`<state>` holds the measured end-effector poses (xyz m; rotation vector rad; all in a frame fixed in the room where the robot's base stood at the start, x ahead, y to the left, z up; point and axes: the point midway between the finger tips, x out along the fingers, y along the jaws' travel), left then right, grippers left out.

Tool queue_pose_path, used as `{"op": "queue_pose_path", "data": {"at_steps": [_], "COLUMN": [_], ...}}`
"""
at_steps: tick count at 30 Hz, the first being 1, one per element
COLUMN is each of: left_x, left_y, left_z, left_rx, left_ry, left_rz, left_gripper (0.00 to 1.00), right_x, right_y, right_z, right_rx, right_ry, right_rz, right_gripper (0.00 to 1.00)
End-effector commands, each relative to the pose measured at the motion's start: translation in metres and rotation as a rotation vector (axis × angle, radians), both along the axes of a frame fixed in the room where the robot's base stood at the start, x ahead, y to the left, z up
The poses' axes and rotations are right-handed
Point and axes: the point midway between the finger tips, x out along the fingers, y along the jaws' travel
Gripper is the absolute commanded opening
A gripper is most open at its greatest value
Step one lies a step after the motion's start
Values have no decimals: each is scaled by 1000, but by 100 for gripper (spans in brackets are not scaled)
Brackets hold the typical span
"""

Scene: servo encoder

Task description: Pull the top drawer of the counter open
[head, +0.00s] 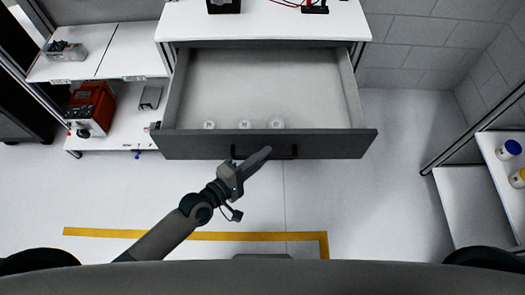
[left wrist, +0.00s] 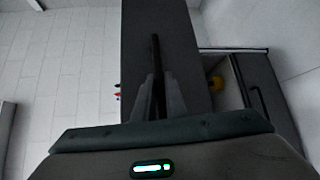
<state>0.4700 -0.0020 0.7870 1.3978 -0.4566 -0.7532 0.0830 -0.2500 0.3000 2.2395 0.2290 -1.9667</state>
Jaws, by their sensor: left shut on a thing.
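The counter's top drawer (head: 250,85) is pulled well out, and its pale inside is exposed. Its dark grey front (head: 335,145) faces me and carries a black bar handle (head: 294,152). My left gripper (head: 262,156) reaches up to the middle of the handle and is shut on it. In the left wrist view the two fingers of the gripper (left wrist: 157,98) close around the black handle (left wrist: 155,52), with the dark drawer front (left wrist: 182,45) behind. Part of the handle is hidden by the fingers. My right gripper is not in view.
Small round clear things (head: 245,125) lie inside the drawer near its front. The white counter top (head: 265,25) is behind it. A shelf with a red device (head: 92,108) stands at left, and another shelf (head: 500,175) at right. Floor in front is clear, with a yellow line (head: 255,237).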

Motion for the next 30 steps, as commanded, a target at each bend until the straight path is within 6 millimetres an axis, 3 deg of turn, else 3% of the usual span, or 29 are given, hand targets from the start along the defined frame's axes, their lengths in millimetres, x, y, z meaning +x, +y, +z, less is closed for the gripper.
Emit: {"op": "queue_pose_path", "data": {"at_steps": [5,6,22,30], "left_x": [0,0,0,-15], "left_y": [0,0,1,16], "left_z": [-1,-1,0,1], "left_rx": [1,1,1,0], "left_ry": [0,1,1,1], "left_rz": [0,1,0,1], "left_gripper": [0,18,18,18], "right_x": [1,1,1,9], "right_y": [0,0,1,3], "right_z": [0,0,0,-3], "right_rx": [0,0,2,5], "right_ry": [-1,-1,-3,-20], "right_rz": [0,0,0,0], "right_gripper": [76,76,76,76]}}
